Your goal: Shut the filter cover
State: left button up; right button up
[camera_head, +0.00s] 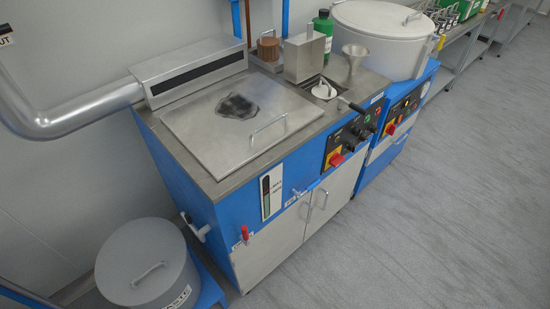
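A steel box-like piece (305,58) stands upright at the back edge of a small opening in the blue machine's top, and looks like the raised filter cover. A white round part with a small handle (324,91) sits in the opening in front of it. The opening is uncovered. Neither of my grippers shows in this view.
A large steel lid (200,130) with a dark patch lies flat left of the opening. A funnel (355,58), green bottle (324,28) and black lever (352,104) are close by. A grey drum (145,255) stands at lower left. The floor (440,210) at right is clear.

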aim_at(304, 53)
jog(key=k+j, duration=0.15)
jog(key=j, duration=0.2)
jog(key=k+j, duration=0.1)
jog(key=j, duration=0.25)
jog(key=l+u, duration=0.1)
jog(key=u, duration=0.3)
jog(key=l+u, duration=0.1)
jog(key=u, duration=0.25)
jog(key=l+u, duration=0.15)
jog(key=u, duration=0.25)
jog(key=l+u, duration=0.2)
jog(key=l, duration=0.25)
jog(key=k+l+u, duration=0.15)
jog(key=l, duration=0.25)
jog(key=k+l+u, duration=0.2)
jog(key=l, duration=0.2)
jog(key=l+u, duration=0.2)
jog(key=l, duration=0.25)
jog(key=k+l+u, duration=0.15)
jog(key=l, duration=0.2)
jog(key=k+l+u, duration=0.2)
jog(key=k+l, duration=0.05)
jog(key=l, duration=0.1)
